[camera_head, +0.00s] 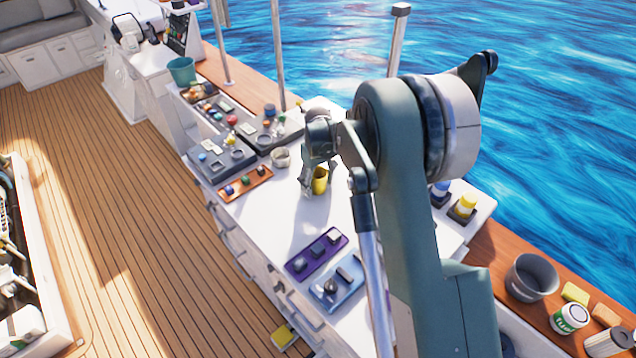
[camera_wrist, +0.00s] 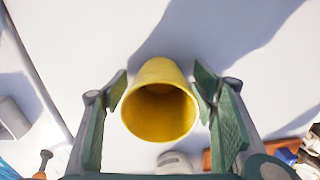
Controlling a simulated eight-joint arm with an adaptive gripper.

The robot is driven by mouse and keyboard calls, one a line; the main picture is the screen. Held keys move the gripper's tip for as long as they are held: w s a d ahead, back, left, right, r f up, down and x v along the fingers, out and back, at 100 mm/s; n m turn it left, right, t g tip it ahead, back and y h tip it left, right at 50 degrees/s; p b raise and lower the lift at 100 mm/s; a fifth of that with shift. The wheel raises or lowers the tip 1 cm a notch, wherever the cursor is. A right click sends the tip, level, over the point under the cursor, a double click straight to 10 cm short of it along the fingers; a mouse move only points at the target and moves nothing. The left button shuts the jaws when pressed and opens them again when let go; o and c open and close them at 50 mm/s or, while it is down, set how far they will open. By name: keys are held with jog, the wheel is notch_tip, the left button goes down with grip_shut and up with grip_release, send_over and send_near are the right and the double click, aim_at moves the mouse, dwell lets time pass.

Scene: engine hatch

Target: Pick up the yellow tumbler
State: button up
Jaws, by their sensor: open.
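The yellow tumbler (camera_head: 320,181) stands on the white counter (camera_head: 262,222) in the head view, partly hidden by my gripper. In the wrist view the yellow tumbler (camera_wrist: 159,104) shows its open mouth toward the camera and is empty inside. My gripper (camera_head: 307,178) is at the tumbler in the head view. In the wrist view my gripper (camera_wrist: 162,92) is open, with one green-padded finger on each side of the tumbler. The left finger looks close to its wall, and a small gap shows at the right; contact cannot be told.
A purple tray (camera_head: 301,268) and a blue tray (camera_head: 325,302) lie nearer on the counter. An orange-brown tray (camera_head: 231,192) and a pale cup (camera_head: 280,157) are to the left. Another yellow cup (camera_head: 466,204) stands at the right. The counter around the tumbler is mostly clear.

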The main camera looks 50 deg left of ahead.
dwell(0.4)
jog(key=c, duration=1)
jog(key=shift+r, duration=0.1)
jog(key=shift+c, duration=0.2)
notch_tip(320, 180, up, 10)
jog(key=shift+b, duration=0.35)
